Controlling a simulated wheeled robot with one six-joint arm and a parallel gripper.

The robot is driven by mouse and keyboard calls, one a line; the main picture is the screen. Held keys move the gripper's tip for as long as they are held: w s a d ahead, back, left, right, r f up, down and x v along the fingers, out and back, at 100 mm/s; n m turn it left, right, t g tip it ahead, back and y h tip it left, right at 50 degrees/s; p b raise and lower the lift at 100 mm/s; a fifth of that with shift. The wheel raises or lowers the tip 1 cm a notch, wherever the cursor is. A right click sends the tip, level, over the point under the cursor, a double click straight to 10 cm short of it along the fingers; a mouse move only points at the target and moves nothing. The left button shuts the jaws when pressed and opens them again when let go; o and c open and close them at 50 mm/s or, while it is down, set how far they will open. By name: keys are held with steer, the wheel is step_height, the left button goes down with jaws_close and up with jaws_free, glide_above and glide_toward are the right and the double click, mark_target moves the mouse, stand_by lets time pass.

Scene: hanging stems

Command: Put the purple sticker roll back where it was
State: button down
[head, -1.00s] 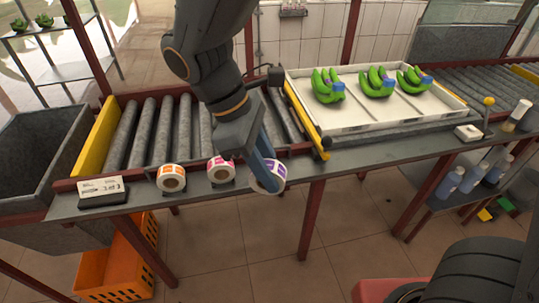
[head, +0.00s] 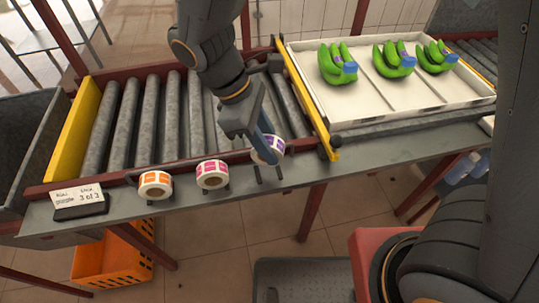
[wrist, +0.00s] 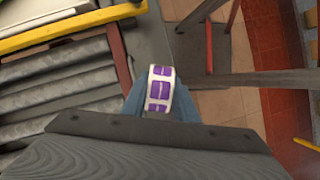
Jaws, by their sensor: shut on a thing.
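The purple sticker roll (head: 270,149) is a white roll with purple labels. My gripper (head: 268,154) is shut on it, near the front rail of the roller conveyor, in the head view. In the wrist view the purple sticker roll (wrist: 160,90) sits between the blue fingers of my gripper (wrist: 160,100). An empty dark holder (head: 270,172) with thin prongs stands on the ledge just below the roll. The fingers and arm hide part of the roll, and I cannot tell whether it touches the holder.
An orange sticker roll (head: 156,185) and a pink sticker roll (head: 212,174) stand on the ledge to the left. A card (head: 77,197) is at its left end. A white tray (head: 390,116) with green banana bunches is to the right, beside a yellow rail (head: 312,104).

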steer(key=shift+f, duration=2.1)
steer(key=shift+f, duration=0.35)
steer(key=c, duration=1.7)
jaws_free()
steer(key=shift+r, duration=0.1)
steer(key=shift+r+p, duration=0.3)
steer(key=b+v, duration=0.2)
steer(key=v, duration=1)
steer(key=shift+s, duration=0.1)
